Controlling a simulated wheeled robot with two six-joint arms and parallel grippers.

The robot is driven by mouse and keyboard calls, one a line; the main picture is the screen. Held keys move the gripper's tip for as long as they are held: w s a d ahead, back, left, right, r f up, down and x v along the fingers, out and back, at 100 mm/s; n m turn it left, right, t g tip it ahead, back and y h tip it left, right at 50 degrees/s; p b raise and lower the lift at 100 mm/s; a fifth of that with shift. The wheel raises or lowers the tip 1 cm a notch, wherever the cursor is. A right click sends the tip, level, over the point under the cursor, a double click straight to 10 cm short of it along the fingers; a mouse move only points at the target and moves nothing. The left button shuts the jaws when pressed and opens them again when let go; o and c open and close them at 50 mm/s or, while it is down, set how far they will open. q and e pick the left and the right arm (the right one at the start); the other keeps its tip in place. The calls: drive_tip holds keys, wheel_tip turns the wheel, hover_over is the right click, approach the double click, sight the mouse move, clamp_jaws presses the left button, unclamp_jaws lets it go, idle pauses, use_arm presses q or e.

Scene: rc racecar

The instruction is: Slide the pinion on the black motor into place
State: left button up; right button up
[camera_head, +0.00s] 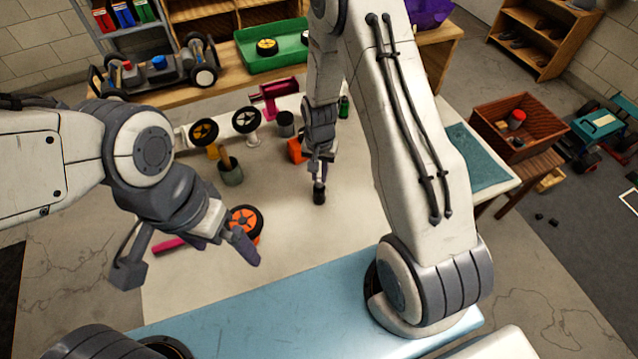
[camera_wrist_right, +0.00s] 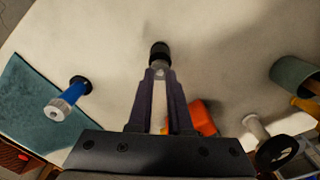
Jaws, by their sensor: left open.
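The black motor (camera_head: 319,195) is a small dark cylinder on the pale tabletop, directly below my right gripper (camera_head: 319,178). In the right wrist view the motor (camera_wrist_right: 160,49) lies just beyond the fingertips. A small silvery piece, apparently the pinion (camera_wrist_right: 160,71), is between the tips of my right gripper (camera_wrist_right: 159,76), which look closed on it. Whether the pinion touches the motor's shaft cannot be told. My left gripper (camera_head: 226,240) is open and empty, with its fingers beside an orange-hubbed wheel (camera_head: 246,219).
An orange block (camera_head: 297,151) and a dark green cup (camera_head: 231,174) stand near the right gripper. A magenta bar (camera_head: 168,246) lies by the left gripper.

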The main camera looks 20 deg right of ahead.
sight(319, 180)
drive_tip(key=shift+f+b, duration=0.6)
drive_tip(key=shift+f, duration=0.3)
idle(0.6)
drive_tip(key=shift+r, duration=0.1)
wheel_tip(319, 180, up, 6)
drive_tip(key=p, duration=0.5)
idle(0.4)
